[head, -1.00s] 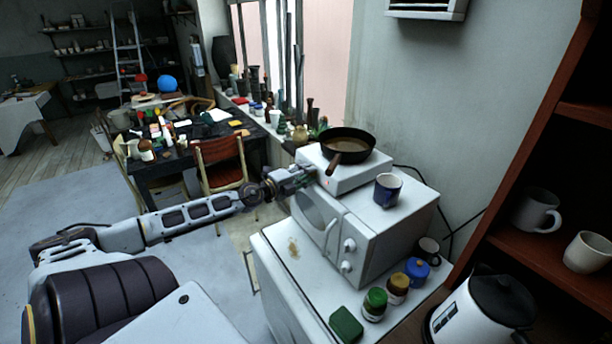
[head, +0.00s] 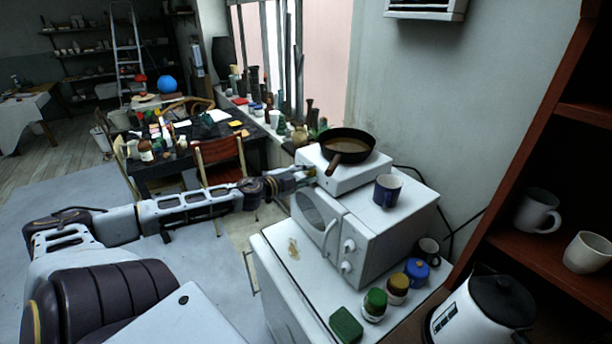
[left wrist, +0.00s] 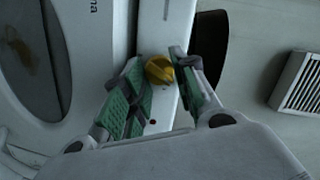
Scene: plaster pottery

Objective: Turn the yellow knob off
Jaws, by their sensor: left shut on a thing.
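The yellow knob (left wrist: 159,70) is on the front face of the white hot plate (left wrist: 166,22), between the green-padded fingers of my left gripper (left wrist: 157,88) in the left wrist view. The gripper is shut on the knob. In the head view my left gripper (head: 304,174) reaches the front left of the hot plate (head: 352,180), and the knob is mostly hidden there. A small red mark sits near the knob on the face. My right gripper is not in view.
A frying pan (head: 348,146) rests on the hot plate, its handle pointing towards the front. The hot plate stands on a white microwave (head: 372,235), beside a dark blue mug (head: 388,190). Jars (head: 375,305) and a kettle (head: 480,312) stand lower right.

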